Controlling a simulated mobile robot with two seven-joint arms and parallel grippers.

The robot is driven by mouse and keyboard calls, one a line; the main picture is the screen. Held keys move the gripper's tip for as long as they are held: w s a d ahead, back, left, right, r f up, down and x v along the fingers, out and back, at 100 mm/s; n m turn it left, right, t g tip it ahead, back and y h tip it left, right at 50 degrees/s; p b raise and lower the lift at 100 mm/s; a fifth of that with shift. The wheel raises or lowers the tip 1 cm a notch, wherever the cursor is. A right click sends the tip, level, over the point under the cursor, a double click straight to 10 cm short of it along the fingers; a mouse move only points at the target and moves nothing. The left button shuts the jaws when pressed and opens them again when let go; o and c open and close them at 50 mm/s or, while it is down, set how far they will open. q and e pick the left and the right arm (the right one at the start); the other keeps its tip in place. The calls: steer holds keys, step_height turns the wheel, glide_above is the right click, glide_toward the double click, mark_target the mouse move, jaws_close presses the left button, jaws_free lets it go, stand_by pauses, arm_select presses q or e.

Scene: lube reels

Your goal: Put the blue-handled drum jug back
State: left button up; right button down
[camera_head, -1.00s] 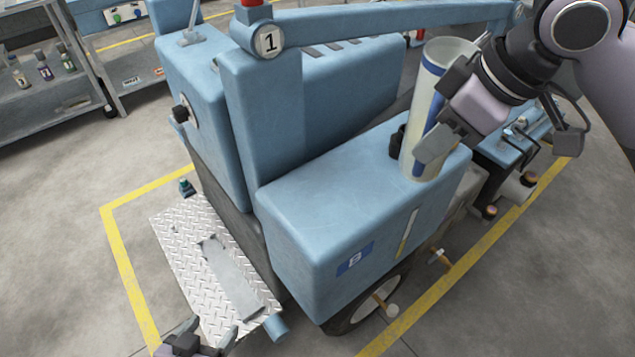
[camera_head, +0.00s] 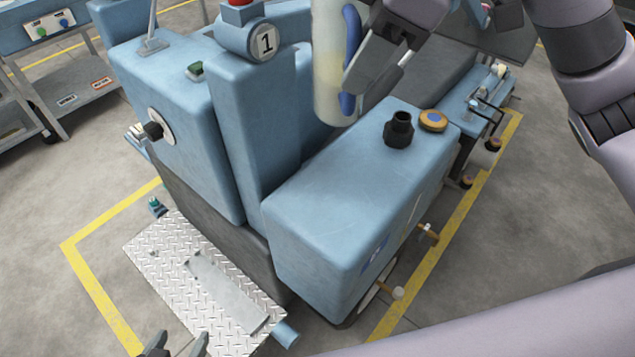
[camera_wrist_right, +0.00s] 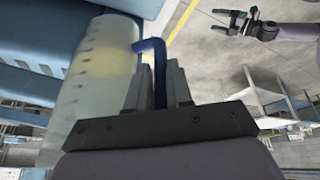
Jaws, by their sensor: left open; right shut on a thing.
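The drum jug (camera_head: 328,70) is a pale, translucent cylinder with a blue handle (camera_head: 351,50). Its upper end is cut off by the top of the head view. My right gripper (camera_head: 368,72) is shut on the handle and holds the jug in the air beside the machine's post. In the right wrist view the jug (camera_wrist_right: 100,75) lies left of the fingers, with the blue handle (camera_wrist_right: 157,65) between them. A yellowish tint shows inside it. My left gripper (camera_head: 176,345) is open and empty at the bottom edge, near the tread plate; it also shows in the wrist view (camera_wrist_right: 232,18).
The blue machine (camera_head: 340,200) has a black filler neck (camera_head: 398,130) and an orange-rimmed cap (camera_head: 433,120) on top. A post marked 1 (camera_head: 267,42) stands close left of the jug. A tread plate (camera_head: 170,255) is at lower left. Shelves (camera_head: 85,85) stand at upper left.

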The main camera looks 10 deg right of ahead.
steer(key=shift+a, duration=0.1)
step_height(320, 180, down, 20)
steer(key=b, duration=0.1)
steer(key=shift+b, duration=0.3)
steer(key=c, duration=1)
jaws_free()
steer(key=p+v, duration=0.1)
steer(key=v, duration=1.1)
